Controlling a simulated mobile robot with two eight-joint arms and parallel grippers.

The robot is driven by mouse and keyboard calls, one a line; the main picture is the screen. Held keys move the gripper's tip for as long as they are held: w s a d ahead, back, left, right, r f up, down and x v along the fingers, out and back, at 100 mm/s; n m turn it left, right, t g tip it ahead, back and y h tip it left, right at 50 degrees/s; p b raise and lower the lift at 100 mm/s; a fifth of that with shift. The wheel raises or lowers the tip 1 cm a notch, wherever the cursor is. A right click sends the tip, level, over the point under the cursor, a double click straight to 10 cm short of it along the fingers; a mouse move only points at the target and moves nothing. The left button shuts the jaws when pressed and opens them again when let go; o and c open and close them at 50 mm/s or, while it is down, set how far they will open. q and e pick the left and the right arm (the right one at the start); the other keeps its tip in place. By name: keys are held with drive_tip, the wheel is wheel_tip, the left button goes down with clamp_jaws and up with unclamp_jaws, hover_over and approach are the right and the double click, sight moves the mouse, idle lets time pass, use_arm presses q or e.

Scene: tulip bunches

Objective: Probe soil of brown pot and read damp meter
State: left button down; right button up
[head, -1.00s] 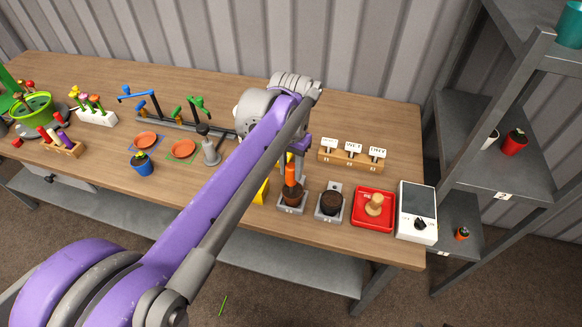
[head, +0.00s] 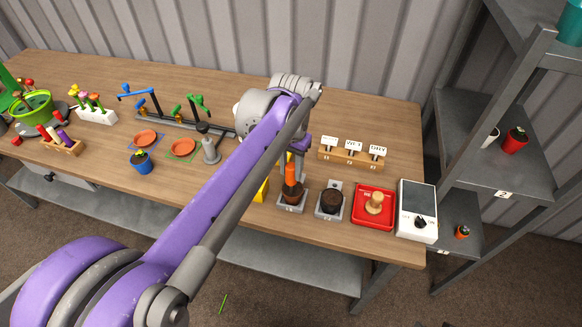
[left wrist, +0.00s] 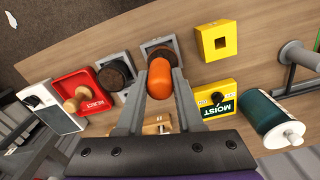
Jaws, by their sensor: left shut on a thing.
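The orange probe handle (head: 290,174) stands upright over a brown pot (head: 292,197) on a grey stand. In the left wrist view the orange handle (left wrist: 159,78) is between the fingers of my left gripper (left wrist: 160,84), which is shut on it. In the head view my left gripper (head: 292,162) is mostly hidden by my arm. The probe's tip is hidden, so its depth in the soil cannot be told. The yellow damp meter (left wrist: 204,94) shows a dark dial and a green label reading "MOIST". My right gripper is not in view.
A second dark-soil pot (head: 331,201) stands right of the probe, then a red tray (head: 360,218) with a wooden knob and a white box (head: 417,198). A wooden card rack (head: 342,159) stands behind. A yellow block with a square hole (left wrist: 204,43) lies nearby.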

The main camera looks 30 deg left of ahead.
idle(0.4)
use_arm(q)
drive_tip(key=shift+r+p, duration=2.55)
drive_tip(key=shift+r, duration=0.95)
drive_tip(key=shift+a, duration=0.1)
